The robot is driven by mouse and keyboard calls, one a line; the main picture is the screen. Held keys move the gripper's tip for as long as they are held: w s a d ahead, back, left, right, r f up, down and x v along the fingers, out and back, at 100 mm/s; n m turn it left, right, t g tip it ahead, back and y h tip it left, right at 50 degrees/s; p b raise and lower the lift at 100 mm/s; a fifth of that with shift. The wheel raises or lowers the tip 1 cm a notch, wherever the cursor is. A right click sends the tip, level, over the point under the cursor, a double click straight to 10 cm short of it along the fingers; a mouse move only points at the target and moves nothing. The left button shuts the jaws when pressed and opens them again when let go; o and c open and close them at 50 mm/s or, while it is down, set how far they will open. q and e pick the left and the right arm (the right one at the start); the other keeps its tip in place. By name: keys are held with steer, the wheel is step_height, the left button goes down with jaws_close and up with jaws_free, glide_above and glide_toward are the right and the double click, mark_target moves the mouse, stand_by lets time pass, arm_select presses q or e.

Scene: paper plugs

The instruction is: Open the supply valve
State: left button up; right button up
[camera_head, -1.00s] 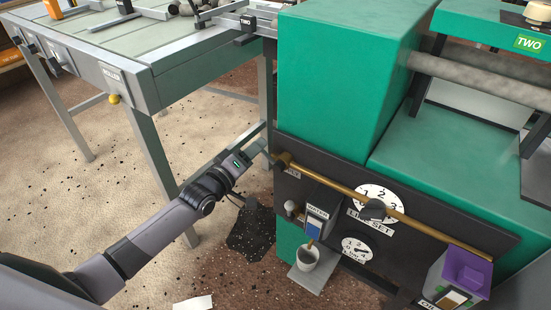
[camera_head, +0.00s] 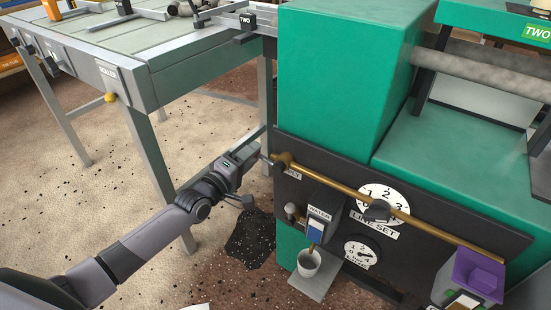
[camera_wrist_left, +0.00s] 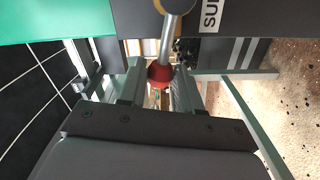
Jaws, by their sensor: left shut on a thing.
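The supply valve is a brass fitting (camera_head: 283,160) at the left end of the brass pipe on the dark panel. In the left wrist view its brass body (camera_wrist_left: 175,4) is at the top, beside a partly cut-off label reading "SUP". A grey lever runs from it to a red ball knob (camera_wrist_left: 160,74). My left gripper (camera_head: 259,146) reaches in from the left, just left of the valve. In the left wrist view its fingers (camera_wrist_left: 158,82) are on both sides of the red knob, shut on it. The knob is hard to see in the head view. My right gripper is not in view.
The green machine (camera_head: 340,80) stands right of the gripper. A grey table (camera_head: 170,75) stands at the left.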

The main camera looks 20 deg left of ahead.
arm_select(q)
steer(key=shift+f+n+b, duration=0.85)
steer(key=shift+n+b, duration=0.3)
steer(key=shift+n, duration=0.05)
steer(key=o, duration=0.8)
steer(key=shift+a+r, duration=0.1)
